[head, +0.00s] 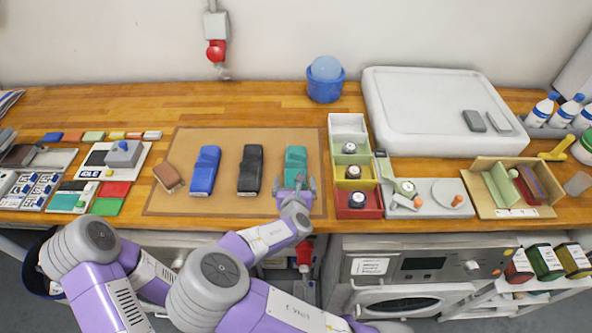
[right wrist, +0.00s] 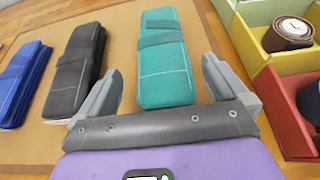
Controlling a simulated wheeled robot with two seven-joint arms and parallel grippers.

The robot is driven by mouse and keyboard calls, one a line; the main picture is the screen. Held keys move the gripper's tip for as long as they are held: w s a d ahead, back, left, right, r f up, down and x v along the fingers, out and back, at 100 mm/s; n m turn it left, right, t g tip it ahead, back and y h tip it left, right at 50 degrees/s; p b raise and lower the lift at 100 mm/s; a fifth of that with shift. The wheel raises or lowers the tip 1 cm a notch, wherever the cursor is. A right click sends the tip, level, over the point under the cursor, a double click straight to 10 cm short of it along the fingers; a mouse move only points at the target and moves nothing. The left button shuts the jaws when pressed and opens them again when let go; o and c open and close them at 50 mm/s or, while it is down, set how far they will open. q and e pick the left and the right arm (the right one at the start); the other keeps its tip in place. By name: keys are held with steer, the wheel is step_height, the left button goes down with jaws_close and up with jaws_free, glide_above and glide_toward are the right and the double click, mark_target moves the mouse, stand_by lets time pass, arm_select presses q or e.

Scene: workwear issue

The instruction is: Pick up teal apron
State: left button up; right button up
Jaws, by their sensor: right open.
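The teal apron (head: 296,161) is a folded, banded bundle lying on the tan mat (head: 228,209), rightmost in a row of three. It also shows in the right wrist view (right wrist: 163,75), straight ahead of my right gripper (right wrist: 160,92). My right gripper (head: 296,187) is open, with its fingers toward the near end of the teal apron and one finger to each side. I cannot tell whether they touch it. A black folded apron (head: 250,171) and a blue folded apron (head: 204,171) lie to its left. My left gripper is not in view.
A stack of coloured bins (head: 359,200) with rolled belts stands close to the right of the mat. A brown item (head: 167,177) lies at the mat's left edge. A blue bucket (head: 325,88) stands behind. Bare wooden counter (head: 250,108) lies behind the mat.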

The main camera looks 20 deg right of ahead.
mark_target(295, 173)
steer(key=x, duration=0.4)
steer(key=shift+w+d, duration=0.15)
steer(key=shift+c, duration=0.3)
steer(key=c, duration=1)
steer(key=shift+r, duration=0.1)
steer(key=shift+c, duration=0.2)
